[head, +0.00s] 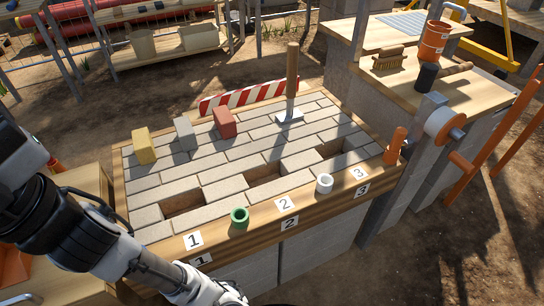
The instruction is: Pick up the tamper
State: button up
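The tamper (292,76) stands upright toward the back of the paved bench. It has a long wooden handle and a flat, pale square foot that rests on the pavers. Nothing holds it. My arm comes in from the left and runs down to the bottom edge, in front of the bench and well apart from the tamper. My gripper's fingers are not visible in the head view.
Yellow (144,146), grey (185,134) and red (224,122) blocks stand left of the tamper. A striped barrier (248,96) lies behind it. Three gaps open in the pavers. A green cup (239,219) and white cup (324,184) sit on the front wooden rim.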

aim_at(291, 114)
jog(key=l+u, duration=0.25)
jog(key=k+l+u, duration=0.25)
jog(key=l, duration=0.2)
jog(key=i+l+u, duration=0.25)
jog(key=l, duration=0.25)
jog(key=i+l+u, duration=0.1)
jog(key=l+u, duration=0.15)
jog(key=l, duration=0.25)
jog(key=i+l+u, duration=0.1)
jog(key=l+u, duration=0.15)
jog(key=l, duration=0.3)
jog(key=l+u, duration=0.3)
jog(key=l, duration=0.3)
jog(key=i, duration=0.5)
